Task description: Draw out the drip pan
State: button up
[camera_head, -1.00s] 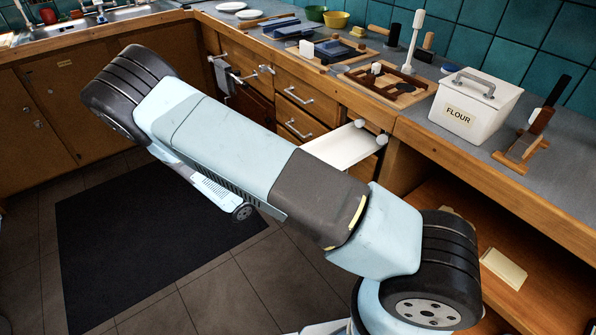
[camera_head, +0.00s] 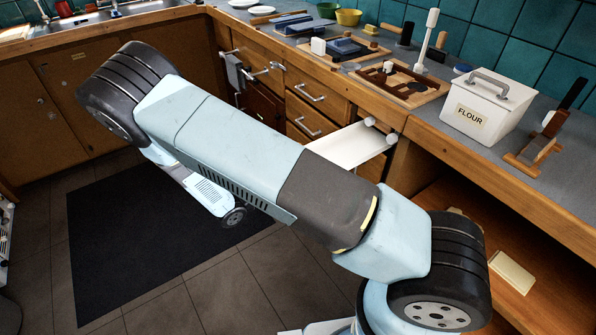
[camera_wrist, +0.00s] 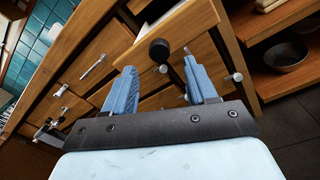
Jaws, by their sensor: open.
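The drip pan seems to be the flat white tray (camera_head: 348,148) that sticks out from the cabinet front below the counter, partly drawn out. Two pale round knobs (camera_head: 370,122) show at its counter-side end. My arm covers part of its near side. In the wrist view my gripper (camera_wrist: 160,64) is open and empty, its two blue fingers spread wide towards the cabinet front. A dark round knob (camera_wrist: 159,50) lies between and beyond the fingertips; I cannot tell whether it belongs to the pan. In the head view the fingers are hidden.
Drawers with bar handles (camera_head: 312,94) line the cabinet beside the pan. A flour tin (camera_head: 486,104) and wooden racks stand on the counter above. Open shelves (camera_head: 470,215) lie to the right; a dark bowl (camera_wrist: 283,56) sits on one. A black mat (camera_head: 130,250) covers clear floor.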

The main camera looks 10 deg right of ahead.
jog(key=v, duration=0.8)
jog(key=shift+a, duration=0.2)
jog(key=shift+r, duration=0.1)
jog(key=s+d+r+m+g+y, duration=0.1)
jog(key=d+r+m+g+y, duration=0.35)
jog(key=d+r, duration=0.5)
jog(key=s+d+r+m+g+y, duration=0.1)
jog(key=d+r+m+g+y, duration=0.35)
jog(key=r, duration=0.85)
jog(key=s+d+r+m+t+y, duration=0.3)
jog(key=s+d+r+m, duration=0.1)
jog(key=s+r, duration=0.3)
jog(key=s+d+r+m+t+y, duration=0.2)
jog(key=s+d+r+m, duration=0.3)
jog(key=r, duration=0.6)
jog(key=shift+s+d+r+t+y, duration=0.35)
jog(key=shift+s+d+y, duration=0.65)
jog(key=shift+s, duration=0.8)
jog(key=shift+d+f, duration=0.1)
